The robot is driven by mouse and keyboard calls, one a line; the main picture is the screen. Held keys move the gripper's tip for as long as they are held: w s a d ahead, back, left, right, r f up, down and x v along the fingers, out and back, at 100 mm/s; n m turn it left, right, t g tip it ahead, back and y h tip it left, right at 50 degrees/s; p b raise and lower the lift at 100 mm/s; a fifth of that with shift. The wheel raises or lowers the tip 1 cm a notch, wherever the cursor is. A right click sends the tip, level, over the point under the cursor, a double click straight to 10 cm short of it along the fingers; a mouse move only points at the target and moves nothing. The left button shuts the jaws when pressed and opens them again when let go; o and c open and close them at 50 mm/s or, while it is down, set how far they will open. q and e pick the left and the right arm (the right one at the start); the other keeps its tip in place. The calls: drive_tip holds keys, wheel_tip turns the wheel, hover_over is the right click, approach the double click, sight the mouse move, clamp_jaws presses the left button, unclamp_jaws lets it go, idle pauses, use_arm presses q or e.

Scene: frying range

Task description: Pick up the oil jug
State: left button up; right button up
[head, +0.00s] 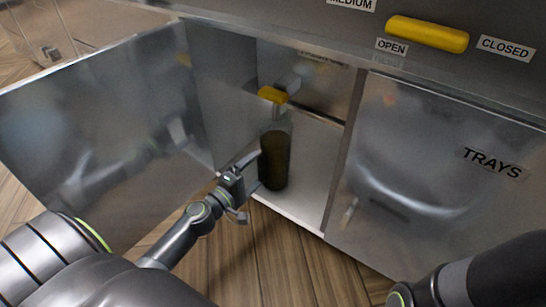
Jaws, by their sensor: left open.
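The oil jug (276,157), a clear bottle with dark oil in it, stands upright on the floor of the open cabinet. My left gripper (252,186) is open at the cabinet's front edge, just left of the jug's lower part. Its upper finger overlaps the jug's left edge in the picture; I cannot tell whether it touches. My right gripper is out of view; only part of that arm shows at the lower right.
A yellow piece (272,95) shows just above the jug. The cabinet door (95,125) stands open on the left. A closed door marked TRAYS (430,190) is on the right. A yellow handle (427,34) is above, between OPEN and CLOSED labels.

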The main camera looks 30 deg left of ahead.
use_arm(q)
drive_tip(key=shift+w+d, duration=0.1)
drive_tip(key=shift+w, duration=0.45)
drive_tip(key=c, duration=1.4)
drive_tip(key=shift+r, duration=0.15)
